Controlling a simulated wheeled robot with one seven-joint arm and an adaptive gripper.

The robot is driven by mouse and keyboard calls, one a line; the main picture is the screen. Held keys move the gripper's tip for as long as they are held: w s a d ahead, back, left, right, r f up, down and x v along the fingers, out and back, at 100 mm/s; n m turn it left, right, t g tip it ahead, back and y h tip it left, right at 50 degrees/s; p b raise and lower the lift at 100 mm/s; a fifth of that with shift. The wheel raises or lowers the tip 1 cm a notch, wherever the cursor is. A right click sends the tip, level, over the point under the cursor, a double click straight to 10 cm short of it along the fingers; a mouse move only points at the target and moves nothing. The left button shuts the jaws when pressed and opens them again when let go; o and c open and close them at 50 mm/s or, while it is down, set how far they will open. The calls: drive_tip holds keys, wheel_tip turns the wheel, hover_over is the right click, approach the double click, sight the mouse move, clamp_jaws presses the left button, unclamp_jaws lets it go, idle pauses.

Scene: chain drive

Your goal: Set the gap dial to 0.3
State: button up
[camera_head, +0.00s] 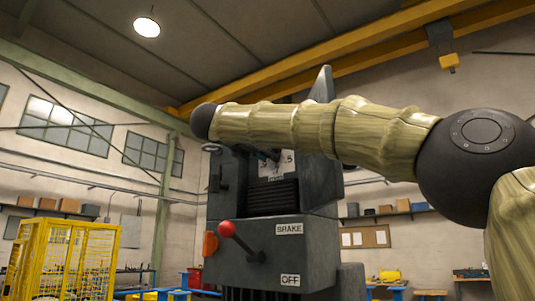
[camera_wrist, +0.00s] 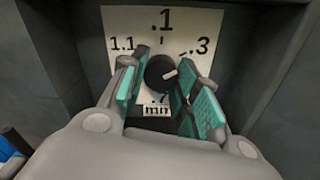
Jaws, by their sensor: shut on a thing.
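The gap dial's black knob (camera_wrist: 157,69) sits on a white plate (camera_wrist: 118,20) marked 1.1, .1, .3, .7 and mm in the wrist view. Its white pointer line aims right and slightly up, roughly toward the .3; exact alignment is hard to tell. My gripper (camera_wrist: 162,80) is shut on the knob, with a teal-padded finger on each side. The right finger hides the lower right of the plate. In the head view the plate (camera_head: 276,170) shows partly beneath my arm, and the knob is not clear.
The plate is on a dark grey machine (camera_head: 320,240) with a red-knobbed lever (camera_head: 227,229) below it, near BRAKE and OFF labels. A yellow cage (camera_head: 70,260) stands at the left. Shelves and blue benches line the back wall.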

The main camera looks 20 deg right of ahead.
drive_tip(key=o, duration=1)
drive_tip(key=shift+d+f, duration=0.1)
drive_tip(key=shift+f, duration=0.05)
drive_tip(key=v, duration=1.2)
drive_tip(key=shift+d, duration=0.1)
